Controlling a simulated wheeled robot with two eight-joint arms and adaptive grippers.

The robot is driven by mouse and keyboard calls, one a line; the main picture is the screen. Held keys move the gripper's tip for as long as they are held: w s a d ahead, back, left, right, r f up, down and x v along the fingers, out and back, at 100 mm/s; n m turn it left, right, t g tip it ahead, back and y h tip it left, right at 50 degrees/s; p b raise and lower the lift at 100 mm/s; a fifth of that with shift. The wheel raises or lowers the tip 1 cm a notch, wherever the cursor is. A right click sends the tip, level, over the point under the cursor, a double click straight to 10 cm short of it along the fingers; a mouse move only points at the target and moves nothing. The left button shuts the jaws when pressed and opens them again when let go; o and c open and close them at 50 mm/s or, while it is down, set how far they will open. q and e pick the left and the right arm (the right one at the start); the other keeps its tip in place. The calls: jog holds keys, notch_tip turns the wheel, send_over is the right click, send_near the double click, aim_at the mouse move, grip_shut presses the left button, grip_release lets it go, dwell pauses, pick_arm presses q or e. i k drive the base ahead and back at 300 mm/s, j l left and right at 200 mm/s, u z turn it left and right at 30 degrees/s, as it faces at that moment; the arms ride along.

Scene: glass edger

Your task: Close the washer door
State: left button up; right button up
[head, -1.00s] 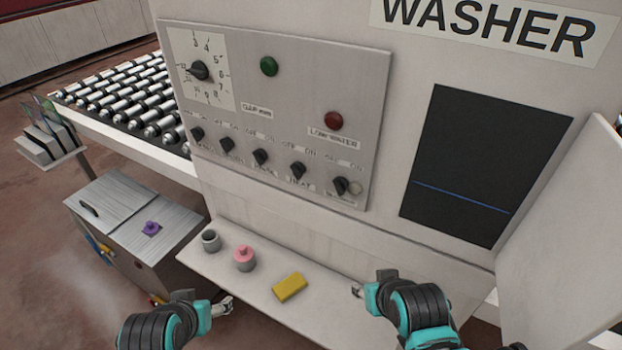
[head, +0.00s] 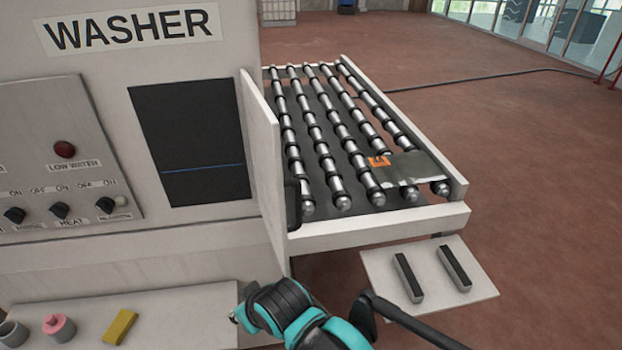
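The washer door (head: 262,165) is a pale upright panel at the right edge of the washer front. It stands open, jutting out from the front, with a black handle (head: 293,203) on its right-hand face. The dark opening (head: 190,145) with a thin blue line is uncovered to its left. My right gripper (head: 236,318) is low in the head view, below and left of the door and apart from it. Only a small part of its tip shows beside my teal and black wrist, so its finger state is unclear. My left gripper is out of view.
A shelf (head: 190,305) below the washer front holds a yellow block (head: 120,326), a pink-topped item (head: 59,327) and a grey cup (head: 13,333). A roller conveyor (head: 400,232) lies right of the door. A pale panel (head: 378,282) with two dark bars sits below it.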

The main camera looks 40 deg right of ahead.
aim_at(263, 127)
jog(key=l, duration=0.7)
jog(key=k+l+z, duration=0.1)
jog(key=l, duration=0.65)
jog(key=k, duration=0.05)
